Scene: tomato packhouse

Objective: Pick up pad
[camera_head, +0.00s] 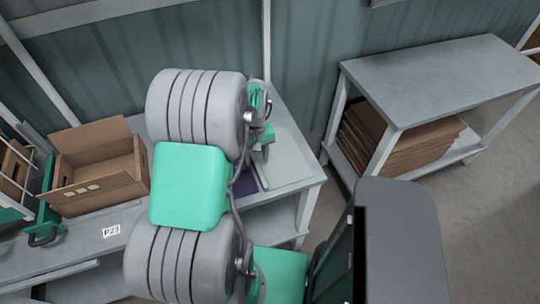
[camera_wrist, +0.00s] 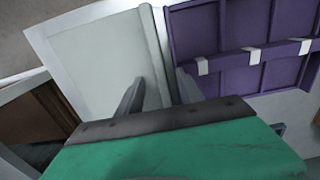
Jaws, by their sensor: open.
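No thing in view is plainly marked as the pad. A pale grey flat panel (camera_wrist: 95,60) with a raised strip along its right side lies below my gripper in the wrist view. A purple ribbed piece (camera_wrist: 235,45) with white clips lies to its right; a little purple (camera_head: 246,181) shows in the head view, mostly hidden by my arm. My gripper (camera_wrist: 161,78) is open, its two fingers apart on either side of the raised strip. I cannot tell whether they touch it. Nothing is visibly held.
An open cardboard box (camera_head: 99,165) stands on the bench (camera_head: 75,245) at left, near a P23 label (camera_head: 111,231). A second table (camera_head: 440,80) stands at right with stacked flat cardboard (camera_head: 410,145) on its lower shelf. Its top is clear. A corrugated wall (camera_head: 310,45) is behind.

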